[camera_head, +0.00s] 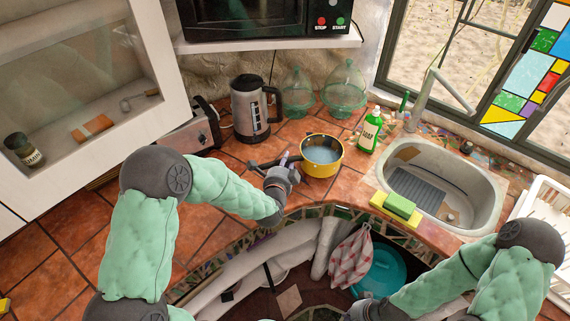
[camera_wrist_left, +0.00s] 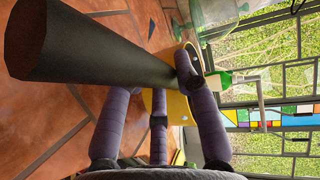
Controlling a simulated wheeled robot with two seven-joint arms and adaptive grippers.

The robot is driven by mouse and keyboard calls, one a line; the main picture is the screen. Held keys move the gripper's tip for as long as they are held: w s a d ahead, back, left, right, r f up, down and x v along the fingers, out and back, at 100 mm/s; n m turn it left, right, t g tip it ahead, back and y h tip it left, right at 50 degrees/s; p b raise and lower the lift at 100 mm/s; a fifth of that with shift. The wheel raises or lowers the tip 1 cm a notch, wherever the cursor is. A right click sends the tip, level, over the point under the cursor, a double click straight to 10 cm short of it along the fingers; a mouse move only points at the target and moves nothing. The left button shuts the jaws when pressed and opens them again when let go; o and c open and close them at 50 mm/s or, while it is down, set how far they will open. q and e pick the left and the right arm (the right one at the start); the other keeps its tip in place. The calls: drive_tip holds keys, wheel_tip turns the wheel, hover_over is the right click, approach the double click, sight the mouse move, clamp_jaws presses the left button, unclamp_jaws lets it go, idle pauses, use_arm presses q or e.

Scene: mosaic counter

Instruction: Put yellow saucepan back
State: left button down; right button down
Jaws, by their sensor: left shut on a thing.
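The yellow saucepan (camera_head: 322,168) is upright at the counter's front edge, left of the sink, with a pale bluish inside. Whether it touches the tiles is unclear. Its dark handle points left. My left gripper (camera_head: 282,169) is shut on this handle. In the left wrist view the thick black handle (camera_wrist_left: 95,50) crosses between the purple-grey fingers (camera_wrist_left: 165,105), and part of the yellow pan wall (camera_wrist_left: 180,108) shows behind them. My right gripper (camera_head: 358,309) is low at the bottom edge, below the counter front, partly out of frame; its fingers are not clear.
A kettle (camera_head: 251,112), glass jars (camera_head: 344,92) and a green soap bottle (camera_head: 369,131) stand behind the pan. A toaster (camera_head: 192,136) is at left. The sink (camera_head: 480,185) and a sponge (camera_head: 399,206) are at right.

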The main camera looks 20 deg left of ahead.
use_arm(q)
drive_tip(key=shift+w+a, duration=0.1)
drive_tip(key=shift+w, duration=0.2)
drive_tip(key=shift+w+f+b, duration=0.15)
drive_tip(key=shift+f+b, duration=0.5)
drive_tip(key=shift+f, duration=1.1)
drive_tip(key=c, duration=1.3)
unclamp_jaws()
drive_tip(key=shift+f, duration=0.3)
drive_tip(key=o, duration=0.3)
drive_tip(key=shift+s, duration=0.2)
drive_tip(key=shift+o, duration=0.2)
drive_tip(key=shift+r, duration=0.1)
